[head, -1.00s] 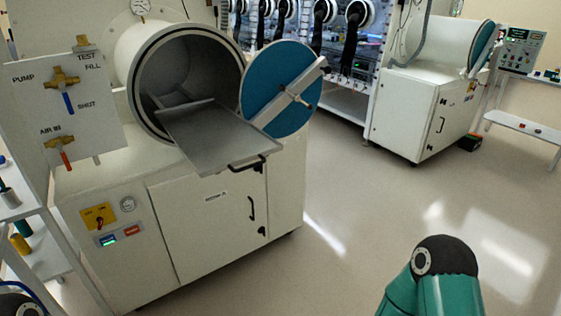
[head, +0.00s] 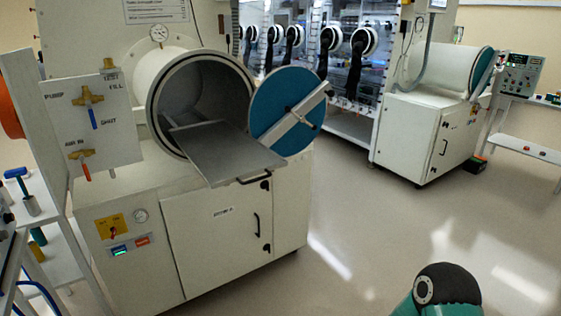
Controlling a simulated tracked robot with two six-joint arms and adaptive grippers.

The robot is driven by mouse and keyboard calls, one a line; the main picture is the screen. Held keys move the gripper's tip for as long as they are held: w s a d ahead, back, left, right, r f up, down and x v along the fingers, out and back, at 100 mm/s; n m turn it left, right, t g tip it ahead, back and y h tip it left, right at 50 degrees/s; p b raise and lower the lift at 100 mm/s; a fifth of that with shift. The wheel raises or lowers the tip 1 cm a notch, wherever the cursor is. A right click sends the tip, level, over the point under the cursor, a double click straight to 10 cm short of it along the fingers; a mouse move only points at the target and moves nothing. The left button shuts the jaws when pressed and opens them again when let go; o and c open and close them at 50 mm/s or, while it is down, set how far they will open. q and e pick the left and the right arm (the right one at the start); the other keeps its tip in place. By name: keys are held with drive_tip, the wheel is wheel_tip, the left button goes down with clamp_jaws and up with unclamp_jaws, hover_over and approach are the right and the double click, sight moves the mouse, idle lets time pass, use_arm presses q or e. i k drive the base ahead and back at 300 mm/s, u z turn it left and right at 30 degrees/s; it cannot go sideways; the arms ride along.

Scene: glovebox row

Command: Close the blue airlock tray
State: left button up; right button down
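The airlock tray (head: 225,154) is a flat grey sheet with a black handle (head: 254,177) at its front edge. It sticks out of the round airlock chamber (head: 168,98), with its rear part inside. The blue round airlock door (head: 272,101) stands swung open to the right of the chamber mouth, with a pale bar across it. No gripper shows in the head view. Only a green and black part of my own arm is visible at the bottom right. Nothing touches the tray or the door.
A valve panel (head: 108,130) with brass valves stands left of the chamber. A white shelf (head: 52,188) with bottles is at the far left. Another cabinet with an airlock (head: 412,130) stands at the back right. The floor (head: 390,240) in the middle and right is clear.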

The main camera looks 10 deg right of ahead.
sight(223, 153)
drive_tip(key=u, duration=0.1)
drive_tip(key=i, duration=1)
